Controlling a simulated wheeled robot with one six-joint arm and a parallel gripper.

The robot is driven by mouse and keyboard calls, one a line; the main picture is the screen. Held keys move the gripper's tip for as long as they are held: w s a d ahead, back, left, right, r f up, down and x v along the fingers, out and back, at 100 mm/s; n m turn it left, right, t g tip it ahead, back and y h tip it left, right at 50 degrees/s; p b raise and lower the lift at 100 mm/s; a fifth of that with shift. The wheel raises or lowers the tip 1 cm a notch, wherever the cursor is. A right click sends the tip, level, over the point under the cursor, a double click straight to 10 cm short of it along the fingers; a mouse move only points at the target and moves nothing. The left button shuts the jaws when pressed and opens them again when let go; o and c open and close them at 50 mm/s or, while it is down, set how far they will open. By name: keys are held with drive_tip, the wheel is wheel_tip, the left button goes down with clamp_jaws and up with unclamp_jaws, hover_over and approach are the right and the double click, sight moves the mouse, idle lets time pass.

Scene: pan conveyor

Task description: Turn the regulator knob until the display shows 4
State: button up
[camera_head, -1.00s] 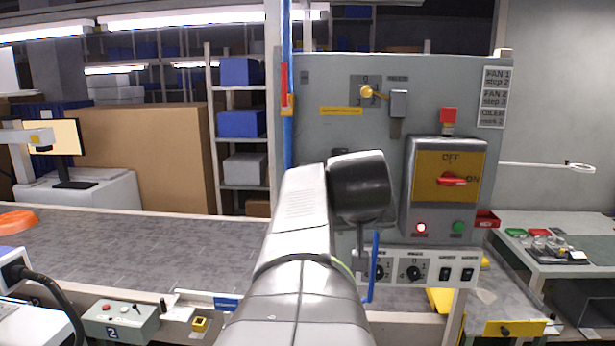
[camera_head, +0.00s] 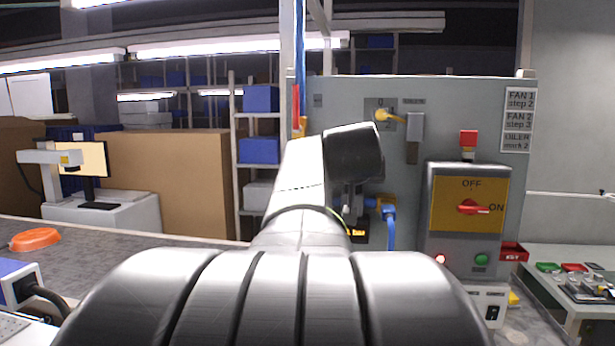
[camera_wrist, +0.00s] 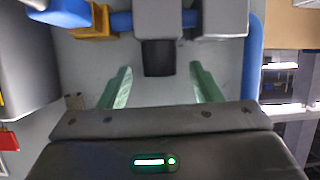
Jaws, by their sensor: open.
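The regulator knob (camera_wrist: 158,58) is a dark, short cylinder in the wrist view, projecting from a grey regulator body (camera_wrist: 172,18). My gripper (camera_wrist: 160,70) is open, with one green finger on each side of the knob and a visible gap on both sides. In the head view my wrist covers the knob and most of the regulator. The small display (camera_head: 357,235) shows there with orange characters too small to read.
A grey panel carries a yellow-handled switch (camera_head: 388,115) above, and a yellow main switch (camera_head: 471,207) with red and green buttons to the right. An orange object (camera_head: 35,239) lies on the bench at left.

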drive_tip(key=shift+p+x, duration=0.3)
drive_tip(key=shift+x, duration=1.75)
drive_tip(key=c, duration=1)
drive_tip(key=shift+f+b, duration=0.1)
drive_tip(key=shift+b, duration=0.2)
